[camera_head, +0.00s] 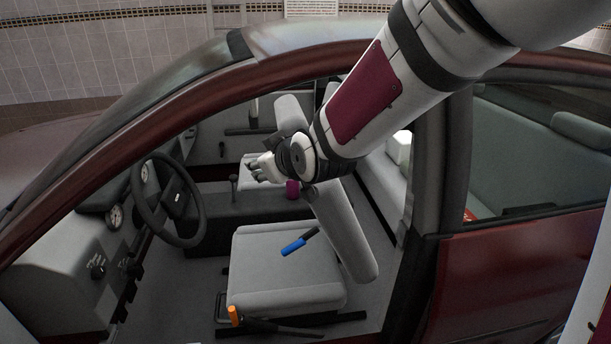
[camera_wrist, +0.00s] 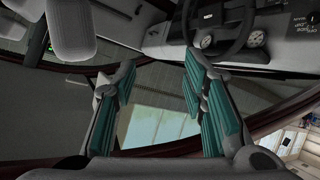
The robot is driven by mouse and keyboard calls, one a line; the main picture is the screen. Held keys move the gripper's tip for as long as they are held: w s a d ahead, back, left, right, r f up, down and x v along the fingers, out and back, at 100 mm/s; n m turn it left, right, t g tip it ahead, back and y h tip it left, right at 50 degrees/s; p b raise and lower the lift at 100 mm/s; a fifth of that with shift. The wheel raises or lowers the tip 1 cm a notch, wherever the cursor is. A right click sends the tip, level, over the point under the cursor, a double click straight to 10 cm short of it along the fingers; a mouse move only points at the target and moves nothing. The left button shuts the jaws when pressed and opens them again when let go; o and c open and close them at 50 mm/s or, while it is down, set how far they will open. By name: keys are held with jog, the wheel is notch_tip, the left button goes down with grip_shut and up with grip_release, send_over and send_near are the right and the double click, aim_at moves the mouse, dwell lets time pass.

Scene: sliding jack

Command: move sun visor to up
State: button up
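My gripper (camera_head: 262,168) reaches through the driver's side opening into the car cabin, above the area between the front seats and right of the steering wheel. In the wrist view my gripper (camera_wrist: 159,60) has its two teal-padded fingers spread apart, with nothing held between them. I cannot pick out the sun visor for certain in either view. In the head view, the roof and frame cover the upper inside of the cabin. Rounded grey padded shapes (camera_wrist: 72,30) show at the upper left of the wrist view; I cannot tell what they are.
The steering wheel (camera_head: 168,200) stands left of my gripper.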

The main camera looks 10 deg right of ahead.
jog(key=s+d+m+g+h, duration=0.2)
jog(key=s+d, duration=0.4)
jog(key=s, duration=0.1)
jog(key=shift+s+d+r, duration=0.2)
jog(key=shift+d+r, duration=0.05)
jog(key=shift+d, duration=0.1)
